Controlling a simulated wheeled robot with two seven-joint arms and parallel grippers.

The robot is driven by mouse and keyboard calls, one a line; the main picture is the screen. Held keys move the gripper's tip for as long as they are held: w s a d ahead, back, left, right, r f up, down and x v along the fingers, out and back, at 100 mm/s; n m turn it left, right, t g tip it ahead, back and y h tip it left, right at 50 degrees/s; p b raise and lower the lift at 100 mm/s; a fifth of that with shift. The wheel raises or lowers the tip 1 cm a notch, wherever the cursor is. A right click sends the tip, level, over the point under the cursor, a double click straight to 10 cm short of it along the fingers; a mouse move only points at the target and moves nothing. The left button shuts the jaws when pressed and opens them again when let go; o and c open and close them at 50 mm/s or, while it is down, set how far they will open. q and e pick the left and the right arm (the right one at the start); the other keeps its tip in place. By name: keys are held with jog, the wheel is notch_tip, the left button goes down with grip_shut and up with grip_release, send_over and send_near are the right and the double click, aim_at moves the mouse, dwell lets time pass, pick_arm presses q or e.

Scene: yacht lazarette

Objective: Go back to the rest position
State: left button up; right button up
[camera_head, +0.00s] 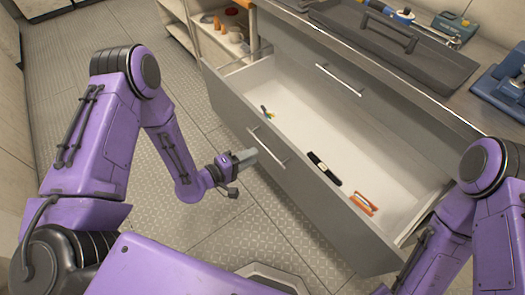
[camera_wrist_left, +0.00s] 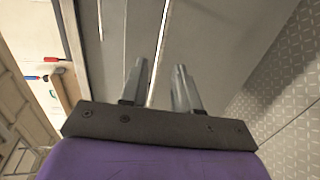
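My left gripper (camera_head: 248,157) is out in front of the open drawer (camera_head: 340,215), close to its metal handle (camera_head: 266,147). In the left wrist view its two fingers (camera_wrist_left: 160,85) stand apart with nothing gripped. A bright thin bar or edge runs behind the gap between them; I cannot tell whether the fingers touch it. My left arm is bent at the elbow on the left. My right arm is at the right edge of the head view, and its gripper is out of view.
A dark tray (camera_head: 395,50) and blue tools (camera_head: 505,85) lie on the counter. An open shelf (camera_head: 222,38) holds small items. Floor left of the drawer is clear.

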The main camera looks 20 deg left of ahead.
pick_arm(q)
jog(key=v, duration=0.3)
jog(key=shift+s+a, duration=0.1)
jog(key=shift+s, duration=0.1)
jog(key=s+a+f+m+g+y, duration=0.35)
jog(key=s+a+f+y, duration=0.2)
jog(key=f+y, duration=0.2)
jog(key=s+a+f+g+y, duration=0.1)
jog(key=s+a+g+y, duration=0.1)
jog(key=s, duration=0.6)
jog(key=s+a+f+g+y+p, duration=0.1)
jog(key=s+g, duration=0.3)
jog(key=s, duration=0.4)
jog(key=shift+a+f+m+y, duration=0.45)
jog(key=shift+a+f+y, duration=0.15)
jog(key=shift+y, duration=0.25)
